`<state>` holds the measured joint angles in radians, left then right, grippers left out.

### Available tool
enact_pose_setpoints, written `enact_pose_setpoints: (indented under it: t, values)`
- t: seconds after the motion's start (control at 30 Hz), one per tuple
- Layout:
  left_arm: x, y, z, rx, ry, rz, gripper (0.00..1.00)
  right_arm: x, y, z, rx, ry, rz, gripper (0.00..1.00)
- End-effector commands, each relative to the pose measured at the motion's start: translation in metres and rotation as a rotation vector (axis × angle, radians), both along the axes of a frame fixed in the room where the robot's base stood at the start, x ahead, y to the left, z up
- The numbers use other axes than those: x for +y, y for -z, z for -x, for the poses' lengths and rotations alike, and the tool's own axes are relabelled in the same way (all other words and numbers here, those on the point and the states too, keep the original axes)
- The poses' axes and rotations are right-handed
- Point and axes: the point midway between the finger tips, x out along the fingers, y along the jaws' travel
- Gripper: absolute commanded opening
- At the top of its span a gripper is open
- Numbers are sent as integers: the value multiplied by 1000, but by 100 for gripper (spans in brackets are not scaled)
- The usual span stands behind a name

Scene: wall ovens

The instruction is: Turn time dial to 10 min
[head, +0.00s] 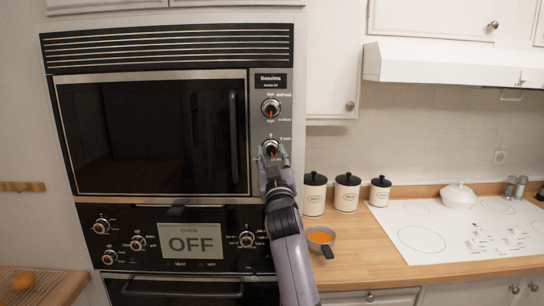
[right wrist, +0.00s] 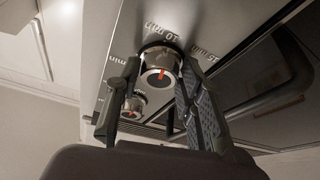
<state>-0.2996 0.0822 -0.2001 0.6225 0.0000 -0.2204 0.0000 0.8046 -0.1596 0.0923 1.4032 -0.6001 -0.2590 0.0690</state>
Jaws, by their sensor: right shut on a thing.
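The time dial (head: 270,147) is the lower of two round silver knobs on the microwave's right-hand panel. My right gripper (head: 273,157) reaches it from below, its fingers on both sides of the knob. In the right wrist view, the gripper (right wrist: 160,85) is shut on the time dial (right wrist: 161,60), with a finger at the left and right of its rim. The dial's red mark lies roughly in line with the "10 min" label (right wrist: 162,32), seen upside down. Exact alignment is hard to tell. My left gripper is not in view.
The power dial (head: 270,108) sits just above the time dial. The microwave door handle (head: 234,137) stands close to the left. The oven (head: 190,243) below reads OFF. Canisters (head: 347,193) and an orange-filled pan (head: 320,238) stand on the counter to the right.

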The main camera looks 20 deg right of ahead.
Motion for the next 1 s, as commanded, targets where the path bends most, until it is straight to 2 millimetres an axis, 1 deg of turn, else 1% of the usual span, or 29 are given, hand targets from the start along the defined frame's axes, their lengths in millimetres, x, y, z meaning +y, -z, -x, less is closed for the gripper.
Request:
enact_pose_setpoints:
  t: [0.13, 0.3, 0.57, 0.6, 0.9, 1.0]
  values:
    - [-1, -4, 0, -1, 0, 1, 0, 0, -2, 0, 2, 0, 15, 8]
    - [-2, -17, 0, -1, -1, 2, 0, -1, -4, 0, 23, 0, 91, 7]
    - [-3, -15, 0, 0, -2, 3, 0, 0, -1, 0, 27, -1, 103, 7]
    - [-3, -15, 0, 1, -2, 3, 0, 0, -1, 0, 27, -1, 103, 36]
    - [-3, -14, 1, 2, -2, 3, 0, 0, -1, 0, 27, -1, 102, 55]
    - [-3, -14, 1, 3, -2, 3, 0, -1, -1, 0, 28, -1, 101, 55]
